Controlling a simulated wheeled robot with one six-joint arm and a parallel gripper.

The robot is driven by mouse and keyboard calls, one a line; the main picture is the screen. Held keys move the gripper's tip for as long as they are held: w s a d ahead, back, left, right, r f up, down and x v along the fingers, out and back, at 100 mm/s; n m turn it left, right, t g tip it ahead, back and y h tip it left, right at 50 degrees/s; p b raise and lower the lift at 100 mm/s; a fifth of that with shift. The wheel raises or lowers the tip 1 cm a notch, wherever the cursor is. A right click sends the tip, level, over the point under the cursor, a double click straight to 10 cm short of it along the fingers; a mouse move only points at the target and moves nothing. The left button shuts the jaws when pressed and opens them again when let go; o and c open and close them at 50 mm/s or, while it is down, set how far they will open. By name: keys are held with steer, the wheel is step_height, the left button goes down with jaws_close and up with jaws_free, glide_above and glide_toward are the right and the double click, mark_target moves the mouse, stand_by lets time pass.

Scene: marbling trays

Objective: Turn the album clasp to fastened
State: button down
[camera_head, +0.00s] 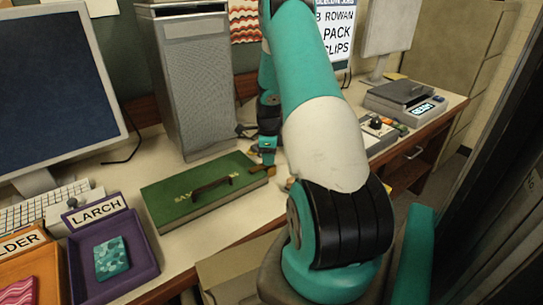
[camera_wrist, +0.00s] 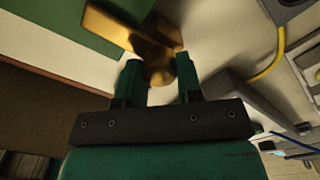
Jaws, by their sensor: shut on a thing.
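The green album (camera_head: 200,190) lies closed on the desk, with a dark handle on its cover. The brass clasp (camera_head: 258,169) is at its right edge. It also shows in the wrist view (camera_wrist: 152,45), where one flat arm reaches up and left over the green cover and a rounded part sits between my fingers. My gripper (camera_wrist: 160,77) is shut on this rounded part of the clasp. In the head view my gripper (camera_head: 267,158) points down at the album's right edge. The clasp's exact angle is hard to tell.
A purple tray labelled LARCH (camera_head: 108,290) and an orange tray (camera_head: 45,268) stand at the lower left. A grey computer tower (camera_head: 195,85) stands behind the album. A scale (camera_head: 405,100) is at the right. Bare desk lies around the album's front.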

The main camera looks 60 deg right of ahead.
steer(key=shift+s+a+f+m, duration=0.1)
steer(key=shift+s+m, duration=0.15)
steer(key=shift+m, duration=0.05)
steer(key=c, duration=0.8)
jaws_free()
steer(key=shift+w, duration=0.1)
step_height(320, 180, up, 18)
steer(key=p, duration=1.2)
steer(key=shift+f, duration=0.2)
